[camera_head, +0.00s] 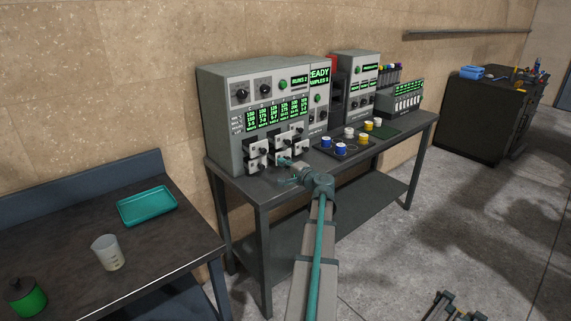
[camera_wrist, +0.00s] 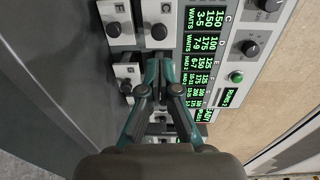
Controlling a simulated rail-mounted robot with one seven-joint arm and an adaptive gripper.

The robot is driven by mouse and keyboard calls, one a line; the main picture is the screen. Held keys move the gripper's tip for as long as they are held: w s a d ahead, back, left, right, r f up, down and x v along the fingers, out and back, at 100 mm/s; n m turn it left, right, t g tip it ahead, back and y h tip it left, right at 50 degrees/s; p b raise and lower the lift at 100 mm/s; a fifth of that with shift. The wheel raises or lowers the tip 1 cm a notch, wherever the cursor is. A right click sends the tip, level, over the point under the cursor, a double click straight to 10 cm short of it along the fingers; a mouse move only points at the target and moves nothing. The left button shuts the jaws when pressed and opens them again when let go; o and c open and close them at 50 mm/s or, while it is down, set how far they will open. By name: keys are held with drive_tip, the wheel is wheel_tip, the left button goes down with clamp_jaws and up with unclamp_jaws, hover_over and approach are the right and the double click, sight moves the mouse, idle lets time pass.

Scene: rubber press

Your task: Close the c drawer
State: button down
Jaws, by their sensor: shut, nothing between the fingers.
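White drawers with dark round knobs stand in two rows low on the front of the grey tester (camera_head: 225,110). In the wrist view two drawer fronts, one (camera_wrist: 159,17) beside another (camera_wrist: 116,18), sit at the top, and a further drawer (camera_wrist: 127,72) is left of my fingertips. My gripper (camera_head: 284,161) is shut and empty, close in front of the drawers. Its fingertips (camera_wrist: 159,62) hide part of the fronts; contact cannot be told.
A dark tray with blue, white and yellow pots (camera_head: 345,145) stands right of my gripper on the grey bench (camera_head: 240,187). More instruments (camera_head: 358,85) stand farther right. A separate table at left holds a teal tray (camera_head: 147,206), a beaker (camera_head: 108,253) and a green container (camera_head: 27,298).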

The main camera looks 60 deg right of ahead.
sight(265, 152)
drive_tip(key=p+x, duration=0.3)
drive_tip(key=x, duration=0.6)
drive_tip(key=shift+w+d, duration=0.15)
drive_tip(key=shift+w, duration=0.3)
drive_tip(key=shift+f, duration=0.1)
